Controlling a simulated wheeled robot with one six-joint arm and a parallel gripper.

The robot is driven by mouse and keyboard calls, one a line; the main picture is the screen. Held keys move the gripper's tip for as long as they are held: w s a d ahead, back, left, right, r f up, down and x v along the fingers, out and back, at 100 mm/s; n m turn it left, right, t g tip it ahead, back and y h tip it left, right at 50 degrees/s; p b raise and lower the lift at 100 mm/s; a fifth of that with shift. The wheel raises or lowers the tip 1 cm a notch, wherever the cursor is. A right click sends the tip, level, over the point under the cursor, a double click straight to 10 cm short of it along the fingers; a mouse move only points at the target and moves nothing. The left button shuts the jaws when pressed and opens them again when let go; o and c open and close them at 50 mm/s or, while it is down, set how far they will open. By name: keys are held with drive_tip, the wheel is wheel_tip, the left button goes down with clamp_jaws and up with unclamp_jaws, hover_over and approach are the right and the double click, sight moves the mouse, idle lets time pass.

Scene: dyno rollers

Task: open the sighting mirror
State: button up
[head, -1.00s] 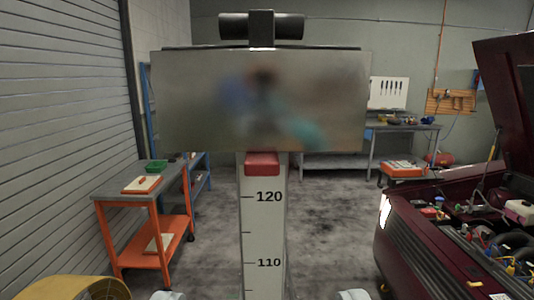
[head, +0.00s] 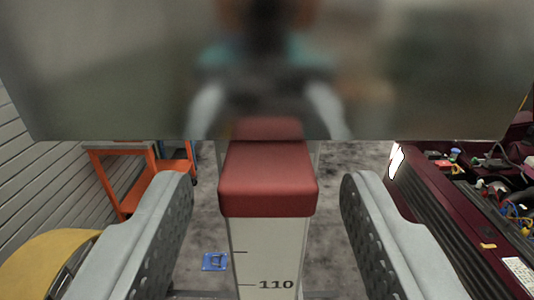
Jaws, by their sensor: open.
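The sighting mirror (head: 120,80) is a wide grey panel with a blurry reflection, and it fills the upper part of the head view. Its lower edge runs level across the picture. A red block (head: 267,185) sits just below that edge, at the front of the pale column (head: 266,250) marked with a scale. My gripper (head: 267,190) is open. Its two grey fingers stand to the left and right of the red block, with a gap on each side. The mirror's upper edge is out of view.
A dark red car (head: 440,225) with its engine bay open stands at the right. An orange cart (head: 125,180) is at the left, behind my left finger. A yellow curved thing (head: 45,265) is at the lower left. A blue item (head: 215,261) lies on the floor.

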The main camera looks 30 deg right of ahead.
drive_tip(key=shift+w+d, duration=0.25)
drive_tip(key=shift+w, duration=0.1)
clamp_jaws()
drive_tip(key=shift+r, duration=0.1)
